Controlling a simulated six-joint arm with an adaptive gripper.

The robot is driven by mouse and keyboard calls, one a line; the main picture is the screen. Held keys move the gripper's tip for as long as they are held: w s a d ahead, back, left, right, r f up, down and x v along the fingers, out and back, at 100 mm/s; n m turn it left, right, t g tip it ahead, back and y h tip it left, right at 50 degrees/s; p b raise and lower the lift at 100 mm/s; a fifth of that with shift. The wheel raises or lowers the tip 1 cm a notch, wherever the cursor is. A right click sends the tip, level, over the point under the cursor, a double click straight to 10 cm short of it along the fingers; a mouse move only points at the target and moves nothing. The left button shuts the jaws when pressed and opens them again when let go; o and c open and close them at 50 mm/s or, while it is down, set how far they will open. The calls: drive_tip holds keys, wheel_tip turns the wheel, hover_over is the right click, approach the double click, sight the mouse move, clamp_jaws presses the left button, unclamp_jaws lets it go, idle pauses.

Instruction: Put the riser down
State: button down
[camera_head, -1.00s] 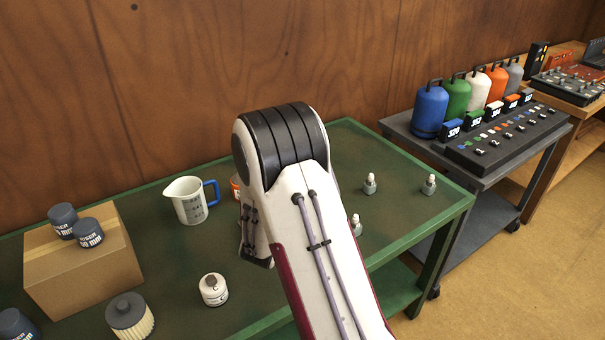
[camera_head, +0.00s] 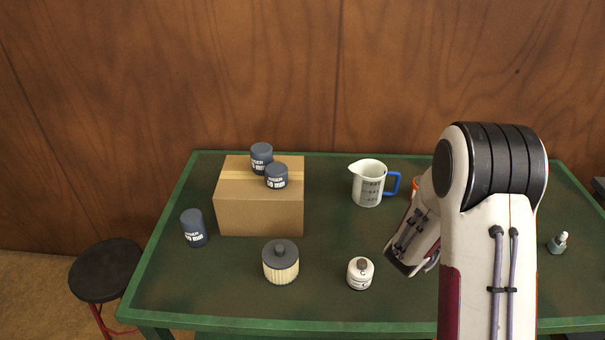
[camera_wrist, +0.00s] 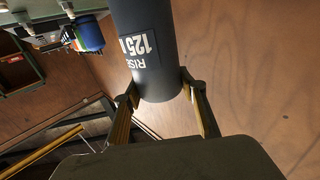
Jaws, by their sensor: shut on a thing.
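A dark grey riser marked 125 (camera_wrist: 150,60) is between the fingers of my gripper (camera_wrist: 165,105) in the wrist view. The gripper is shut on it near one end, and the far end runs out of the frame. In the head view my arm hides the gripper and the held riser. Two shorter dark risers (camera_head: 262,158) (camera_head: 277,175) stand on the cardboard box (camera_head: 260,213). Another dark riser (camera_head: 194,228) stands on the green table (camera_head: 230,303), left of the box.
A ribbed filter (camera_head: 281,265) and a small white canister (camera_head: 360,275) stand near the table front. A measuring jug (camera_head: 367,185) is behind them. A small bottle (camera_head: 558,243) stands at right, and a black stool (camera_head: 105,270) at left. Table between riser and filter is clear.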

drive_tip(key=w+a+r+n+t+y, duration=0.2)
drive_tip(key=w+a+r+y, duration=0.15)
drive_tip(key=a, duration=0.55)
drive_tip(key=w+a+r+n+t+y, duration=0.15)
drive_tip(key=w+a, duration=0.25)
drive_tip(key=a, duration=0.6)
drive_tip(key=w+a+r+n+t+y, duration=0.1)
drive_tip(key=w+a+r+n+y, duration=0.2)
drive_tip(key=a, duration=0.6)
drive_tip(key=a+r+n+y, duration=0.3)
drive_tip(key=a+y, duration=0.3)
drive_tip(key=a, duration=0.8)
drive_tip(key=a+r+n+y, duration=0.4)
drive_tip(key=a+y, duration=0.2)
drive_tip(key=a, duration=0.9)
drive_tip(key=shift+w+a, duration=0.25)
drive_tip(key=shift+a, duration=0.05)
drive_tip(key=shift+f+g, duration=0.2)
drive_tip(key=shift+g, duration=0.05)
drive_tip(key=shift+f, duration=3)
drive_tip(key=shift+f, duration=0.1)
drive_tip(key=shift+f, duration=1.75)
drive_tip(key=shift+f, duration=0.2)
